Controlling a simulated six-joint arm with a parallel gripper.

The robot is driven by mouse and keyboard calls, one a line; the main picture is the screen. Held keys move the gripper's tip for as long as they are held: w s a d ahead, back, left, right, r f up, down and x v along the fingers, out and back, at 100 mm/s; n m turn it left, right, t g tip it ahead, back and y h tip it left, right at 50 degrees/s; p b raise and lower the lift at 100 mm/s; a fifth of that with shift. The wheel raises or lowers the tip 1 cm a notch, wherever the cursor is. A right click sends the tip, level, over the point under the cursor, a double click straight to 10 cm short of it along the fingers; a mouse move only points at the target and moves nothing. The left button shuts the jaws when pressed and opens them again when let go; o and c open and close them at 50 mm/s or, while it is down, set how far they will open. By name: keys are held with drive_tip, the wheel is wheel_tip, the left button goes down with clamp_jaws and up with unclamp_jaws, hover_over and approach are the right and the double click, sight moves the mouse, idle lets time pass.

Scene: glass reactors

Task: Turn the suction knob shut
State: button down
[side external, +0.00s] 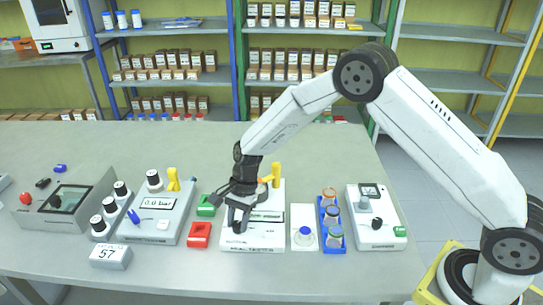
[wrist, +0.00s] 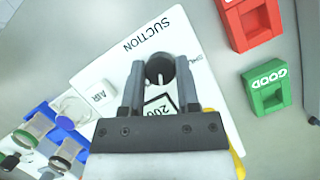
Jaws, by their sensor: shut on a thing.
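The dark round suction knob (wrist: 160,67) sits on a white panel (wrist: 105,70) marked SUCTION, seen in the wrist view. A pale line shows on the knob's face. My gripper (wrist: 160,80) has one finger on each side of the knob and is shut on it. In the side external view my gripper (side external: 239,208) reaches down onto the white unit (side external: 255,244), and its fingers and wrist hide most of the knob there. A display (wrist: 160,106) reading about 200 lies partly between my fingers, and a white AIR button (wrist: 98,96) is beside it.
A red block (side external: 199,235) and a green block (side external: 206,206) stand left of the unit. A yellow lever (side external: 276,174) rises behind it. A blue vial rack (side external: 330,243) is to the right. A 0.0 bar unit (side external: 150,237) stands left.

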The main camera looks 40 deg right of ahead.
drive_tip(key=n+g+h, duration=0.1)
drive_tip(key=n, duration=0.2)
drive_tip(key=n+g, duration=0.1)
drive_tip(key=n, duration=0.3)
drive_tip(key=shift+w+a+h, duration=0.1)
drive_tip(key=shift+w+h, duration=0.05)
drive_tip(key=shift+h, duration=0.25)
drive_tip(key=n+h, duration=0.1)
drive_tip(key=n, duration=0.2)
drive_tip(key=n+h, duration=0.1)
drive_tip(key=n, duration=0.2)
drive_tip(key=shift+n+g, duration=0.4)
drive_tip(key=shift+c, duration=1.6)
unclamp_jaws()
drive_tip(key=shift+a, duration=0.1)
drive_tip(key=v, duration=0.7)
drive_tip(key=shift+w+r, duration=0.2)
drive_tip(key=shift+r, duration=0.15)
